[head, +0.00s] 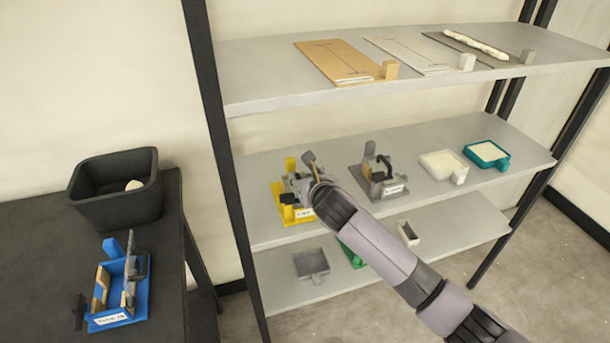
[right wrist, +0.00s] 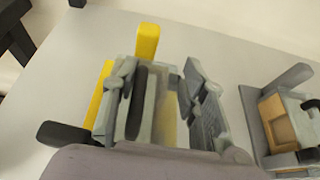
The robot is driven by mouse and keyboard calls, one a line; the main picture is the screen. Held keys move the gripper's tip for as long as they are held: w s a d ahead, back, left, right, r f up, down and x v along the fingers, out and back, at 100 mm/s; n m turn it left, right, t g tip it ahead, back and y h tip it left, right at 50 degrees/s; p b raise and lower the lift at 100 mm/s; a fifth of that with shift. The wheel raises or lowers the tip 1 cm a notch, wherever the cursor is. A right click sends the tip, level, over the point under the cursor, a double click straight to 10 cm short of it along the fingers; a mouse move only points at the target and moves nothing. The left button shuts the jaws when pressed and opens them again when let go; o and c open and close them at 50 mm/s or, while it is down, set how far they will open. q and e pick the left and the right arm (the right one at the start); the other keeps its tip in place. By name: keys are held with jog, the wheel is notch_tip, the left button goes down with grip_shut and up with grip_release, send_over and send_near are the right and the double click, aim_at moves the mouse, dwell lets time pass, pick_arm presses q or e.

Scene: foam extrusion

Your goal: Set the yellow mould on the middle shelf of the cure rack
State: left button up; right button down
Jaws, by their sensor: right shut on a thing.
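The yellow mould (head: 287,212), with a white label and a yellow post, is at the left end of the middle shelf (head: 335,218) of the cure rack. It also shows in the right wrist view by its yellow post (right wrist: 147,42). My right gripper (head: 306,187) reaches in from the lower right and is shut on the yellow mould, hiding part of it. The mould looks upright and at shelf level; whether its base touches the shelf is hard to tell. My left gripper is not in view.
A grey mould (head: 372,193) stands close to the right on the same shelf, then a white tray (head: 443,167) and a teal tray (head: 487,154). The top shelf (head: 270,88) hangs above. A blue mould (head: 118,312) and black bin (head: 117,207) are on the dark table.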

jog(key=c, duration=1)
grip_release()
jog(key=shift+o, duration=0.2)
jog(key=v, duration=1.2)
jog(key=shift+s, duration=0.1)
